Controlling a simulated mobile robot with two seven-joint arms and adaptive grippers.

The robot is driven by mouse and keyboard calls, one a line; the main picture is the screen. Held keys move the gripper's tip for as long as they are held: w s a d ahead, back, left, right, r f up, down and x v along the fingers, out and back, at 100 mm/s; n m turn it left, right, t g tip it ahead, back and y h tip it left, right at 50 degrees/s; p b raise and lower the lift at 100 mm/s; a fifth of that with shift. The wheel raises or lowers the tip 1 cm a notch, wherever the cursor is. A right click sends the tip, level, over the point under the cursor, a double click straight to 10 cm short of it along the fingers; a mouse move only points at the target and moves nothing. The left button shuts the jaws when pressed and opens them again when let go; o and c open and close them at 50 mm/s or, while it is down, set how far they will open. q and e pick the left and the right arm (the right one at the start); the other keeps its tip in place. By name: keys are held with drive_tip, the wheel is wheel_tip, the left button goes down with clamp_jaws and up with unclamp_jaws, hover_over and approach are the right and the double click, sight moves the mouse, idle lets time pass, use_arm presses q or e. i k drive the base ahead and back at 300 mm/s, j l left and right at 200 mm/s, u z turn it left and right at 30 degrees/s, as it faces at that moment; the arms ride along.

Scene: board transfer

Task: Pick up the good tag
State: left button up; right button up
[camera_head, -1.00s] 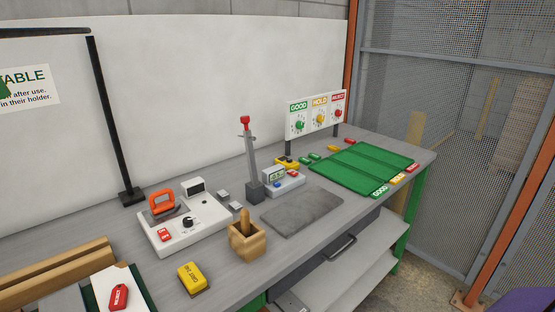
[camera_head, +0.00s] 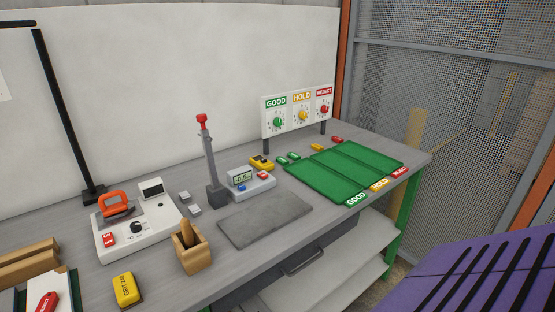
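Two small green tags, which look like the good tags, lie on the bench just behind the green mat; I see the left one (camera_head: 282,161) and the right one (camera_head: 294,155). A yellow tag (camera_head: 317,147) and a red tag (camera_head: 337,139) lie further right along the mat's back edge. The green mat (camera_head: 345,172) has sections labelled GOOD, HOLD and REJECT at its front. Above the tags stands a sign board (camera_head: 297,112) with GOOD, HOLD and REJECT dials. Neither of my grippers shows in the head view.
A yellow-black device (camera_head: 262,162) and a grey display unit (camera_head: 248,186) sit left of the tags. A lever stand (camera_head: 210,165), wooden holder (camera_head: 190,247), white soldering-type unit (camera_head: 136,228) and yellow block (camera_head: 126,289) fill the left. A grey pad (camera_head: 265,219) lies bare. A purple slotted thing (camera_head: 480,275) is at lower right.

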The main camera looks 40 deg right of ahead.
sight(281, 161)
drive_tip(key=k+l, duration=0.1)
drive_tip(key=l, duration=0.3)
drive_tip(key=k+l+u, duration=0.1)
drive_tip(key=l, duration=0.35)
drive_tip(key=k+l, duration=0.1)
drive_tip(key=l, duration=0.3)
drive_tip(key=k+l+u, duration=0.1)
drive_tip(key=l, duration=0.35)
drive_tip(key=k+l, duration=0.1)
drive_tip(key=l, duration=0.3)
drive_tip(key=u, duration=0.05)
